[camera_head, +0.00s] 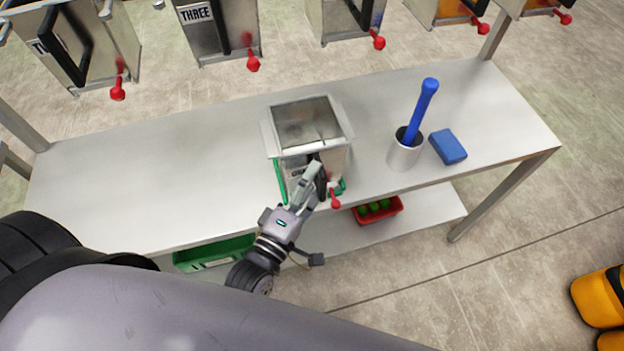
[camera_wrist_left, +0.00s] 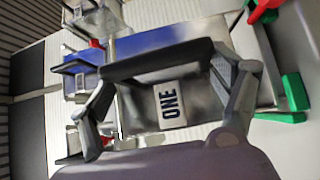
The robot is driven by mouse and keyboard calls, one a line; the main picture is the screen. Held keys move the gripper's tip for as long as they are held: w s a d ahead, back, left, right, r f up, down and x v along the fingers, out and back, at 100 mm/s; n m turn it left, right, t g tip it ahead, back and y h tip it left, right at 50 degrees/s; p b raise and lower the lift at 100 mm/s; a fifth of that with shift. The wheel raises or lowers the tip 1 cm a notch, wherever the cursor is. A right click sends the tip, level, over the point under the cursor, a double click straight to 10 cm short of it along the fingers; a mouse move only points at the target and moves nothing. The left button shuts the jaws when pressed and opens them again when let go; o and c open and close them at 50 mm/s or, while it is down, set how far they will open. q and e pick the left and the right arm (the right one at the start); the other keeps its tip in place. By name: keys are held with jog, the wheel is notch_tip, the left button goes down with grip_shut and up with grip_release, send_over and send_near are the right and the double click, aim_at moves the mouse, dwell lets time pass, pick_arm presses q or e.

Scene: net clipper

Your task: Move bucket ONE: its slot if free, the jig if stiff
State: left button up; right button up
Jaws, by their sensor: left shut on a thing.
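Bucket ONE (camera_head: 335,158) is a grey metal bucket with an open top, standing upright on the workbench (camera_head: 130,185). Its ONE label (camera_wrist_left: 170,104) and black front handle (camera_wrist_left: 160,58) show in the left wrist view. Green corner pieces of what looks like the jig (camera_head: 281,181) show at its lower front; they also show in the left wrist view (camera_wrist_left: 295,92). I cannot tell whether it is fully seated between them. A red lever (camera_head: 335,200) hangs at its front right. My left gripper (camera_head: 317,174) is shut on the handle. My right gripper is out of view.
Several other buckets with red levers, including bucket THREE (camera_head: 217,35), hang behind the bench. A blue-handled tool (camera_head: 425,105) stands in a grey cup (camera_head: 404,153), with a blue block (camera_head: 448,147) beside it. A green bin (camera_head: 215,254) and red bin (camera_head: 378,212) are below.

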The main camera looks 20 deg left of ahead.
pick_arm(q)
jog(key=shift+f+b, duration=0.3)
jog(key=shift+f, duration=0.45)
jog(key=o, duration=1.8)
jog(key=v, duration=1.2)
jog(key=shift+f, duration=0.1)
